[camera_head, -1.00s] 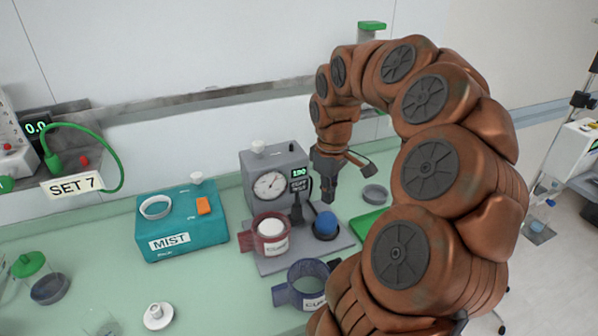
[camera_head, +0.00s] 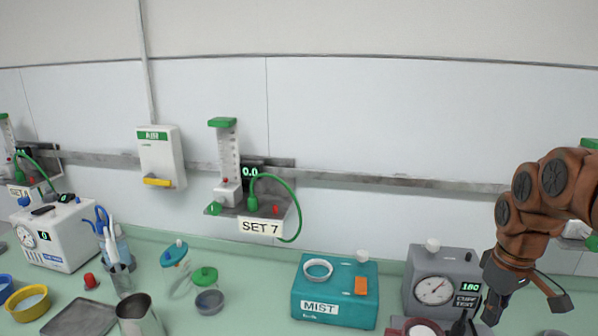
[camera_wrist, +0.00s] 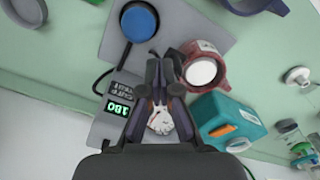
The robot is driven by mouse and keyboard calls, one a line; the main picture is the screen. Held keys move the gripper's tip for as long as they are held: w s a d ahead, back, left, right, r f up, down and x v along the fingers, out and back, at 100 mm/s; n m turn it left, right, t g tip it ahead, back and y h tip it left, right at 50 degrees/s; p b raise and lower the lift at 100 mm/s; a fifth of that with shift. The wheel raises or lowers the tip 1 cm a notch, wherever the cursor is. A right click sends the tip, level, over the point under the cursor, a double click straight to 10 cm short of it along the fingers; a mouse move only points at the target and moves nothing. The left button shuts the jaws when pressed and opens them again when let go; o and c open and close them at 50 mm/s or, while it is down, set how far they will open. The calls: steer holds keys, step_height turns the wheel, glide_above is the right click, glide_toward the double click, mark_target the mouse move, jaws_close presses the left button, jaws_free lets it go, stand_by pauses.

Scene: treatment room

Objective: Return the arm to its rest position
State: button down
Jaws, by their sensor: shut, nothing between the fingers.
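My gripper (camera_head: 494,300) hangs at the lower right of the head view, at the end of my brown arm, with its fingers pointing down. It is in front of the grey cuff test device (camera_head: 441,262), which has a round dial and a green 180 readout. In the wrist view my gripper (camera_wrist: 160,72) is shut and empty, above the same device. The fingers hide part of the dial there.
A teal MIST box (camera_head: 335,312) stands left of the cuff tester. The wrist view shows a red cuff (camera_wrist: 188,54) and a blue bulb (camera_wrist: 139,21) close by. A wall rail carries the SET 7 flowmeter (camera_head: 228,165). Cups and a tray (camera_head: 80,320) crowd the counter's left.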

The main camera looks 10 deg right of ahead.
steer(key=s+a, duration=0.3)
steer(key=a, duration=0.5)
steer(key=s+a, duration=0.3)
steer(key=a, duration=0.5)
steer(key=s+a+f+m+g, duration=0.1)
steer(key=s+a+f, duration=0.1)
steer(key=s+a, duration=0.2)
steer(key=s+a+f+m, duration=0.1)
steer(key=s+a+f, duration=0.2)
steer(key=s, duration=0.4)
steer(key=shift+s+a+f+g, duration=0.3)
steer(key=shift+a+f+g, duration=0.1)
steer(key=shift+a, duration=0.15)
